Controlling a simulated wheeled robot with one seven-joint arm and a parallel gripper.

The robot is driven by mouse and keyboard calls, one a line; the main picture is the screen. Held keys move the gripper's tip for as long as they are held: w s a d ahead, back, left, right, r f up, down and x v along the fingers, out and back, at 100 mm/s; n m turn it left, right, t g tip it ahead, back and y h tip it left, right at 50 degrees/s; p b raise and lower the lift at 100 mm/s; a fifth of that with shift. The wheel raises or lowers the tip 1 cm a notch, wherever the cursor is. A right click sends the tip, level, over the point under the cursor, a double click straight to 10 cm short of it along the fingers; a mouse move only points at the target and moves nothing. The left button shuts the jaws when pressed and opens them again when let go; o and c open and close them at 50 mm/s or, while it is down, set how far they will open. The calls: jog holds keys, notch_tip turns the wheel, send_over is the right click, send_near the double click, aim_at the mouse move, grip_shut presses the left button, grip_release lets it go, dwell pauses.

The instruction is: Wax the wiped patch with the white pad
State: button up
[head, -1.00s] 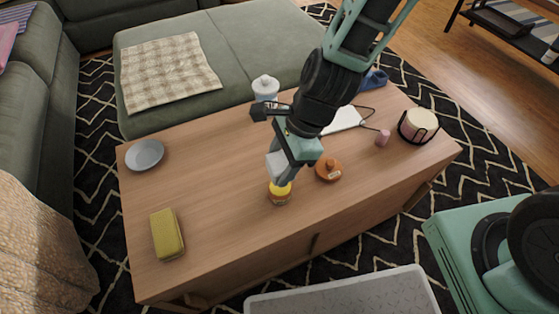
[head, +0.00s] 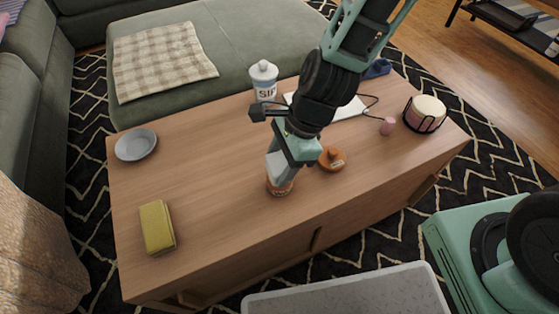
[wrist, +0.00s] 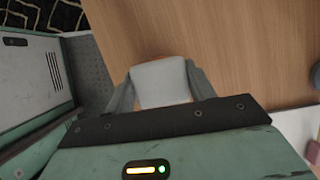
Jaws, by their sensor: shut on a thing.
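My gripper (head: 283,170) is shut on the white pad (head: 275,166). In the wrist view the pad (wrist: 160,83) sits between both fingers. The pad's lower end is at the mouth of a small orange-brown jar (head: 281,190) on the wooden table and hides the yellow contents. Whether it presses on them I cannot tell. The jar's likely lid, an orange-brown disc with a knob (head: 332,159), lies to the right of the jar. I cannot make out a wiped patch on the wood.
The left-middle tabletop is clear.

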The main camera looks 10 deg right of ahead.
aim_at(269, 165)
jog(key=shift+f, duration=0.6)
dwell(1.9)
notch_tip(269, 165, up, 7)
jog(key=p, duration=0.7)
jog(key=shift+r, duration=0.1)
jog(key=shift+w, duration=0.1)
dwell(0.7)
